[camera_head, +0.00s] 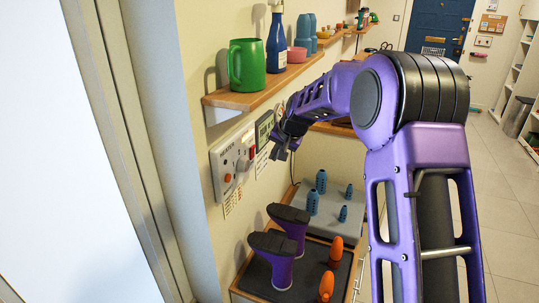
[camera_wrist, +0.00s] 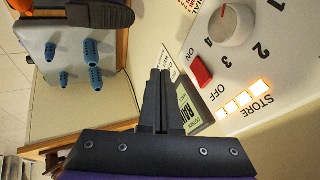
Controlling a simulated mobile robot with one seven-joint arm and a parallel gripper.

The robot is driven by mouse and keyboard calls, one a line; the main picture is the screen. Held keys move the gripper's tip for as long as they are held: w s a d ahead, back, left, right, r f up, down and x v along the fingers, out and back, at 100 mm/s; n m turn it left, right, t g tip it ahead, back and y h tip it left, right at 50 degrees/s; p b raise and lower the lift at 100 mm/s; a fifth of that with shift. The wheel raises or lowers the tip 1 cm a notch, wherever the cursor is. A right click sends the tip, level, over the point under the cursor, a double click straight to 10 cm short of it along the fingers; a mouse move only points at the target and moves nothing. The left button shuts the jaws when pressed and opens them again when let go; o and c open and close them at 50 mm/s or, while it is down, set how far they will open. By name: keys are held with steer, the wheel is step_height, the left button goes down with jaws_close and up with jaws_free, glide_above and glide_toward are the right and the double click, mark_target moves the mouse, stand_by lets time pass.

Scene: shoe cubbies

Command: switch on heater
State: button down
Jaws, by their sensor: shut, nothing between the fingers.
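The heater panel (camera_head: 220,163) is a white box on the wall under the shelf, lettered "HEATER" in the head view. The wrist view shows a white panel face (camera_wrist: 285,75) at the right, with a round numbered dial (camera_wrist: 231,26), a red rocker switch (camera_wrist: 201,71) near the word "OFF", and a row of glowing bars (camera_wrist: 244,101) beside "STORE". My gripper (camera_head: 281,147) is to the right of the heater panel, near the wall; it also shows in the wrist view (camera_wrist: 160,72). Its fingers are together and empty, apart from the red switch in the picture.
A wall display unit (camera_head: 265,128) is close behind my gripper. A shelf (camera_head: 262,91) above holds a green mug (camera_head: 247,66) and a blue bottle (camera_head: 276,43). Below, boots (camera_head: 273,258) and orange shoe trees (camera_head: 336,252) stand on a tray. Floor at right is open.

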steer(key=d+f+v, duration=0.1)
steer(key=v, duration=0.7)
steer(key=shift+s+d, duration=0.25)
steer(key=shift+s, duration=0.2)
steer(key=shift+r, duration=0.15)
